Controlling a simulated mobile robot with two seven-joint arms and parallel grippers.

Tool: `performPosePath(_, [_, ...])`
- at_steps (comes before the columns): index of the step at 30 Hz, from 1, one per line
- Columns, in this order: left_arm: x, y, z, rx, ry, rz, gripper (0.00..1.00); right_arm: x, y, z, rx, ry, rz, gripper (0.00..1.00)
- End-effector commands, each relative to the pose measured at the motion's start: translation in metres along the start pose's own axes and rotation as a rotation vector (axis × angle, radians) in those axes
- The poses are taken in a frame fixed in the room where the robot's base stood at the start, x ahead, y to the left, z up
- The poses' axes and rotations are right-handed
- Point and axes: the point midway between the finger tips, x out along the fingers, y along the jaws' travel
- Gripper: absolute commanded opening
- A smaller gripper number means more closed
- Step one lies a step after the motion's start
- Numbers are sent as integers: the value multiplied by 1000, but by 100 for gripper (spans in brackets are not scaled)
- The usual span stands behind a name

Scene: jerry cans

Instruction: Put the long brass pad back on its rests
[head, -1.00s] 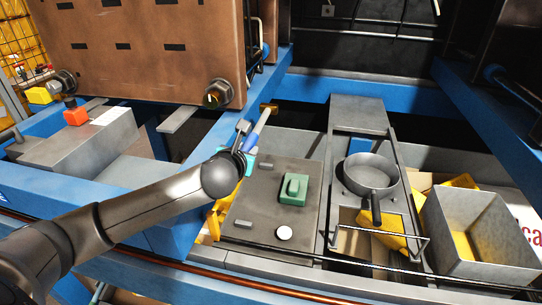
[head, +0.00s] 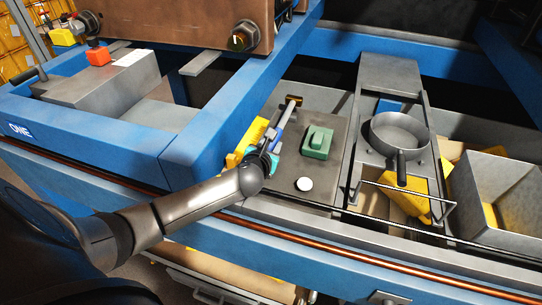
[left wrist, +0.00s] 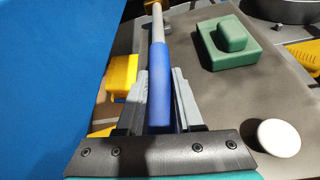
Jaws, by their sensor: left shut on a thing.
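The long brass pad has a blue handle (head: 280,134), a pale shaft and a brass head (head: 294,100). My left gripper (head: 276,146) is shut on the blue handle, at the left edge of a dark grey board (head: 335,115). In the left wrist view the handle (left wrist: 161,95) lies between the two grey fingers (left wrist: 160,78), with the shaft pointing away and the brass head cut by the top edge. I cannot make out the rests; the arm and gripper cover part of the board. My right gripper is not in view.
A green block (head: 317,142) and a white disc (head: 304,184) are on the board. A grey pan (head: 400,132) and an open grey bin (head: 500,185) stand to the right. A blue beam (head: 232,100) runs close along the left; a yellow object (head: 250,137) is beside the gripper.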

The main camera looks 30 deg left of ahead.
Motion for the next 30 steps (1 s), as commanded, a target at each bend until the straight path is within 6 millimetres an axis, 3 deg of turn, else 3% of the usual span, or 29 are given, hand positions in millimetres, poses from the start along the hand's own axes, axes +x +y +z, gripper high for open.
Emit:
performPosePath(1, [3,-3,-11,-1,4,-1,0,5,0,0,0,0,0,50])
performPosePath(6, [10,-6,-27,0,3,0,0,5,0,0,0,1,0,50])
performPosePath(16, [12,-7,-29,0,1,-1,0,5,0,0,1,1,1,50])
performPosePath(17, [12,-7,-30,0,3,-1,39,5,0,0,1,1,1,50])
performPosePath(24, [12,-7,-30,0,3,-1,65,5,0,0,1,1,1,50])
performPosePath(30, [12,-7,-30,0,2,-1,65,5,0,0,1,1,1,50])
